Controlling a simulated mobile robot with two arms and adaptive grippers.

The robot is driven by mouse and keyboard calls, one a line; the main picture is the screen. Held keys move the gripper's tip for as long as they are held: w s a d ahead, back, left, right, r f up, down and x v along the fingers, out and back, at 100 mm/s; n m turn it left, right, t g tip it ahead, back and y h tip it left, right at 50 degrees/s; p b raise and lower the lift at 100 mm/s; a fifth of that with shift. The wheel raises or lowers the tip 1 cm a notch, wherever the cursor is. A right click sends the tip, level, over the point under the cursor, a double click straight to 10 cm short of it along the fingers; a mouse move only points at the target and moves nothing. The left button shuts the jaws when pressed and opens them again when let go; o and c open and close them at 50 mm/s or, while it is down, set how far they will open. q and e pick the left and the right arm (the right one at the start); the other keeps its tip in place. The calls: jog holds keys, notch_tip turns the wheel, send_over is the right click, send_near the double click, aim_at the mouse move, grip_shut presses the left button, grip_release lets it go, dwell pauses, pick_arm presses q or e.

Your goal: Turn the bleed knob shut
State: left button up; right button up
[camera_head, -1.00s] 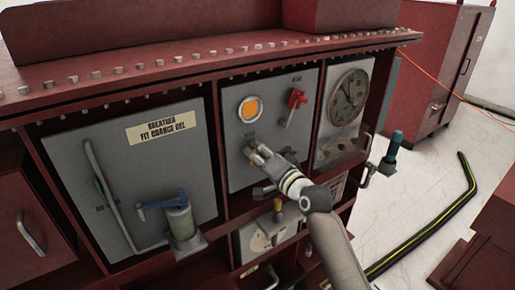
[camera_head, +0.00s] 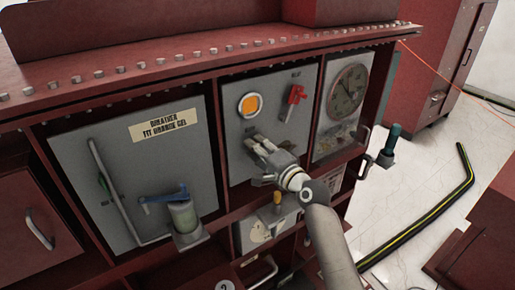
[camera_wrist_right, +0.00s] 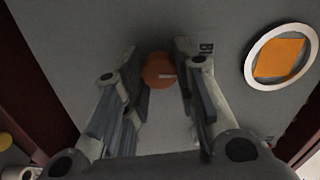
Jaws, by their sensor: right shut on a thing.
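The bleed knob (camera_wrist_right: 158,72) is a small round orange-red knob with a pale mark, set on the grey middle panel (camera_head: 240,171). In the right wrist view it sits between the two fingertips of my right gripper (camera_wrist_right: 160,68). In the head view my right gripper (camera_head: 256,142) reaches to the panel below the orange window, and its fingers hide the knob. The gripper is shut on the knob. My left gripper is not in view.
A white-ringed orange window (camera_head: 249,105) and a red valve handle (camera_head: 292,101) are above the gripper. A round gauge (camera_head: 347,88) is to the right. A yellow-handled part (camera_head: 277,198) is below.

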jog(key=o, duration=1.1)
jog(key=shift+c, duration=0.2)
jog(key=shift+d, duration=0.1)
jog(key=v, duration=1.2)
